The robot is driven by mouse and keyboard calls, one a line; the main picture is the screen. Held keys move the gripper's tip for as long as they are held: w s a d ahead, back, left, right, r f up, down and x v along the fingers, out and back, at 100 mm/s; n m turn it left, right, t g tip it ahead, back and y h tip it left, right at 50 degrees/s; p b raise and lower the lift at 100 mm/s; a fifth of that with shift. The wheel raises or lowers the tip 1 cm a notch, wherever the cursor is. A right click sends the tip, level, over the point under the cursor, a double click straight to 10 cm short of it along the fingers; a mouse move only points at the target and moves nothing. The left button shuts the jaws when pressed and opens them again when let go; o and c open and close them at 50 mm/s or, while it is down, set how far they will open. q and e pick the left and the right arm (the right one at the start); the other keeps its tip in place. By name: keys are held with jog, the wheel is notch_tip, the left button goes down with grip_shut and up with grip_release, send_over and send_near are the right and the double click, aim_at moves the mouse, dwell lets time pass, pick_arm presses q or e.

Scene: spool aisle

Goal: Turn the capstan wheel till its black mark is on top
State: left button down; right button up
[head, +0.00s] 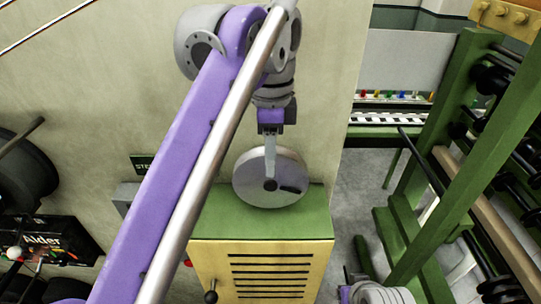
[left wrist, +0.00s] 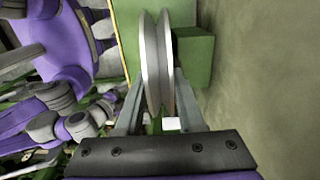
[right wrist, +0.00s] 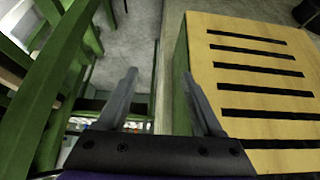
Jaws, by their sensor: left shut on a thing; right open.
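The capstan wheel (head: 249,187) is a pale grey disc with a dark hub, standing upright above a green-topped cabinet. Its black mark (head: 292,189) shows on the face to the right of the hub and slightly below it. My left gripper (head: 270,168) reaches down from above and is shut on the wheel's upper rim. In the left wrist view the wheel (left wrist: 150,50) is edge-on between the two fingers. The mark is not visible there. My right gripper (right wrist: 160,75) is open and empty beside the cabinet's front corner, away from the wheel.
The cabinet (head: 321,215) has a yellow slatted front with a dark knob at its lower left. A green rack (head: 490,150) with dark spools stands to the right. A dark box labelled Alder (head: 50,238) lies at the left.

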aim_at(247, 156)
dwell(0.8)
pick_arm(q)
jog(key=shift+a+f+h, duration=0.15)
jog(key=shift+a+h, duration=0.7)
jog(key=shift+h, duration=0.65)
jog(key=shift+a+f+h+b, duration=0.2)
jog(key=shift+a+h, duration=0.2)
jog(key=shift+h, duration=0.6)
jog(key=shift+a+f+h+b, duration=0.2)
jog(key=shift+a+h, duration=0.2)
jog(key=shift+h, duration=0.6)
jog(key=c, duration=0.5)
grip_release()
